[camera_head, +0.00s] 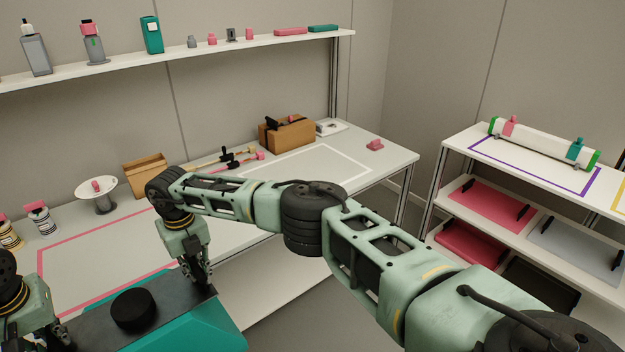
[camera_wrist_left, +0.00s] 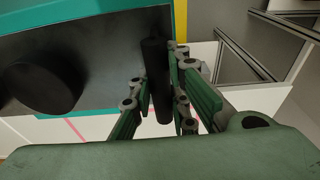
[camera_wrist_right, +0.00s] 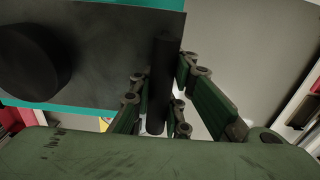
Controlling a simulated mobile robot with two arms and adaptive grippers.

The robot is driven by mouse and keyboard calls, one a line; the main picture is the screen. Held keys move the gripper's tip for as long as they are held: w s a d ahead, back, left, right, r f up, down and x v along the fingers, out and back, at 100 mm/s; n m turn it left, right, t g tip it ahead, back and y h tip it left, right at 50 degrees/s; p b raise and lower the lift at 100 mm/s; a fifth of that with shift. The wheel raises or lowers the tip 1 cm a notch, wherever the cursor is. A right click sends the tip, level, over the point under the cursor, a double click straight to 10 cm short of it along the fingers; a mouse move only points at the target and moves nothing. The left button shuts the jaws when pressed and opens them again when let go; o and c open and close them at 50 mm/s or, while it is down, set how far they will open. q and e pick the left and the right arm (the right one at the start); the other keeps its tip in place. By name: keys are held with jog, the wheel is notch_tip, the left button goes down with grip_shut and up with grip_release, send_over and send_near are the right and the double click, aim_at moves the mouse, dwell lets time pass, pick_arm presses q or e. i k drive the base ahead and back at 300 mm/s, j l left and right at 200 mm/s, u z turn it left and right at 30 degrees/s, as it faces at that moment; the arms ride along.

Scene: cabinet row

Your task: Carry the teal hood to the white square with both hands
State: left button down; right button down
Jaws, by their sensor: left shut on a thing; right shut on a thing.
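The teal hood (camera_head: 205,325) is at the bottom of the head view, with a dark top plate and a black round knob (camera_head: 133,309). It appears held in front of the table. My right gripper (camera_head: 203,284) is at its right end, and the right wrist view shows it shut on a black bar handle (camera_wrist_right: 160,85). My left gripper (camera_wrist_left: 160,105) is shut on another black bar handle (camera_wrist_left: 155,75); in the head view its fingers are cut off at the lower left. The white square (camera_head: 310,165) is an outline on the table's right part, partly hidden by my right arm.
A pink outline (camera_head: 65,249) marks the table's left part. A cardboard box (camera_head: 288,136), hand tools (camera_head: 235,160) and a pink block (camera_head: 375,144) lie near the white square. A shelf with bottles hangs above. A rack (camera_head: 480,150) stands at the right.

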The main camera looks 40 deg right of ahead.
aim_at(299, 174)
jog(key=z, duration=0.85)
jog(key=i+j+z, duration=0.15)
jog(key=z, duration=0.2)
jog(key=i+j+z, duration=0.2)
jog(key=z, duration=0.15)
jog(key=i+j, duration=0.2)
jog(key=i, duration=0.3)
jog(key=i+j, duration=0.15)
jog(key=i, duration=0.35)
jog(key=i+j, duration=0.2)
jog(key=i, duration=0.3)
jog(key=i+j, duration=0.15)
jog(key=i, duration=0.3)
